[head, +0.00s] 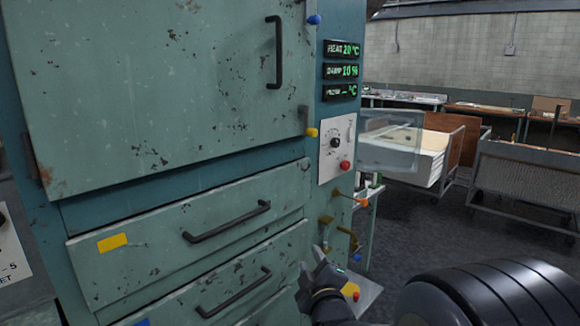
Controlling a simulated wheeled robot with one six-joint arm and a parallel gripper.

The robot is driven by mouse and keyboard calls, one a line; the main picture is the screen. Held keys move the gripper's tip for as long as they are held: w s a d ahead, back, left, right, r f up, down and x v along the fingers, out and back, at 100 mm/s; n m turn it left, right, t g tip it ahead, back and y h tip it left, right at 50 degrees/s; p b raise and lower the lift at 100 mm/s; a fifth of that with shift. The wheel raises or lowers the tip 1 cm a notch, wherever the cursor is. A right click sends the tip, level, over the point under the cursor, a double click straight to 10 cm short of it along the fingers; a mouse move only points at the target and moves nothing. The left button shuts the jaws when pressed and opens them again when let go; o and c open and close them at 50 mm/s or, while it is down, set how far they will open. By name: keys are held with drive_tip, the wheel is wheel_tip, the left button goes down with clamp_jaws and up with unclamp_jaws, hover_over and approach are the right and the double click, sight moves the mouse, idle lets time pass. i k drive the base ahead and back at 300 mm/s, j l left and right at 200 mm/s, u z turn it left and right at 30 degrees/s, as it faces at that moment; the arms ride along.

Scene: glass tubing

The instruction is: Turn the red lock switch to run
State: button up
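A white control panel (326,168) is on the narrow right side of the green cabinet. It carries a black rotary knob (335,142) with marks around it. A round red knob (345,165) sits at the panel's lower right edge. It is the likeliest red lock switch, but its labels and setting are too small to read. My gripper (312,268) is low in the head view, below and left of the red knob and well apart from it. Its fingers are spread with nothing visible between them.
The cabinet has a large door (170,90) and drawers with black handles (228,222). Coloured levers and knobs, including an orange one (361,202), stick out along its right side. A clear box (391,138) stands beside the panel.

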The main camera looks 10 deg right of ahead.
sight(346, 166)
drive_tip(key=i+l+u, duration=0.3)
drive_tip(key=l, duration=0.15)
drive_tip(key=i+l+u, duration=0.1)
drive_tip(key=l+u, duration=0.2)
drive_tip(key=l, duration=0.15)
drive_tip(key=i+l+u, duration=0.1)
drive_tip(key=l+u, duration=0.15)
drive_tip(key=l, duration=0.3)
drive_tip(key=l+u, duration=0.3)
drive_tip(key=l, duration=0.2)
drive_tip(key=i+l, duration=0.1)
drive_tip(key=l, duration=1.55)
drive_tip(key=i+l+u, duration=0.1)
drive_tip(key=l, duration=0.75)
drive_tip(key=i, duration=0.05)
